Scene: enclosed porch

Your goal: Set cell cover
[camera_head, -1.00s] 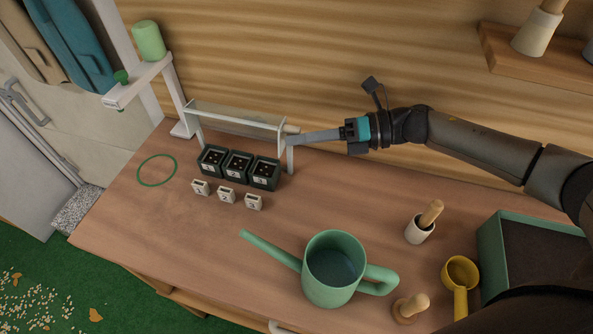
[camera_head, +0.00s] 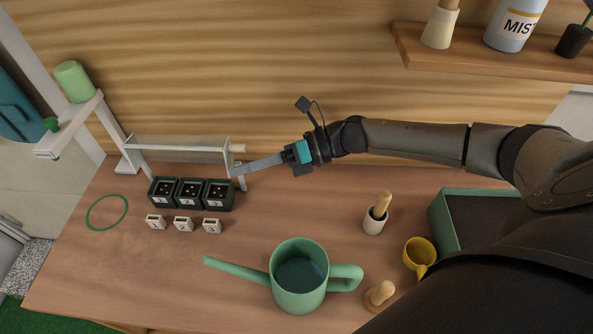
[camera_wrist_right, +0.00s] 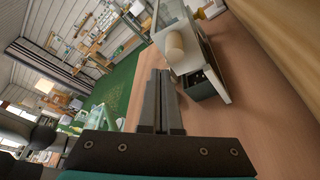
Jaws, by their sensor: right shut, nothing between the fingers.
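My left gripper is not seen.
Three small white numbered blocks (camera_head: 183,224) sit before the cells. A green ring (camera_head: 107,212) lies at the left.

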